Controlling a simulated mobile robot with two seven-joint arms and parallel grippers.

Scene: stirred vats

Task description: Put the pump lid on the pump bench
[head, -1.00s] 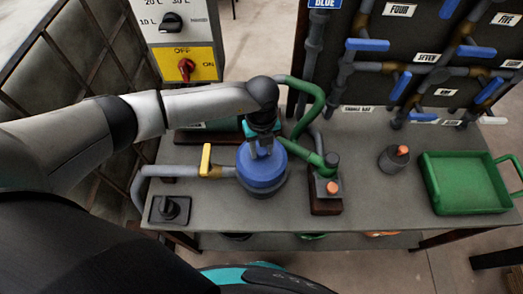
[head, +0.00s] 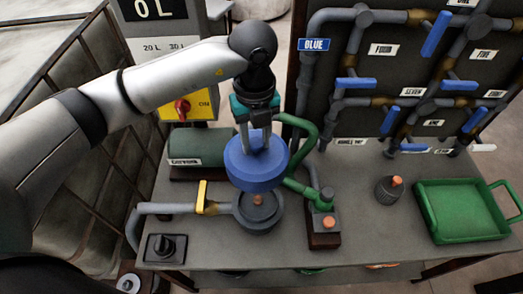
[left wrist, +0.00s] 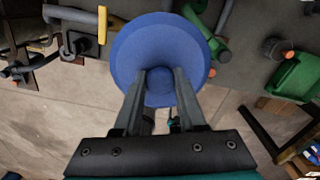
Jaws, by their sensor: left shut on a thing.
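The pump lid is a round blue cover (head: 256,166) with a knob on top. My left gripper (head: 258,146) is shut on its knob and holds the lid above the open pump body. In the left wrist view the lid (left wrist: 160,50) fills the upper middle, with the fingers of my left gripper (left wrist: 160,88) on its knob. The grey round pump body (head: 258,212) stands below the lid, with its inside partly showing. The pump bench (head: 345,225) is the grey table under it all. My right gripper is not in view.
A green tray (head: 463,208) stands at the bench's right, beside a small dark orange-topped part (head: 389,190). A green pipe (head: 305,130) rises close right of the lid. A yellow valve handle (head: 201,196) is left of the pump. A panel of pipes stands behind.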

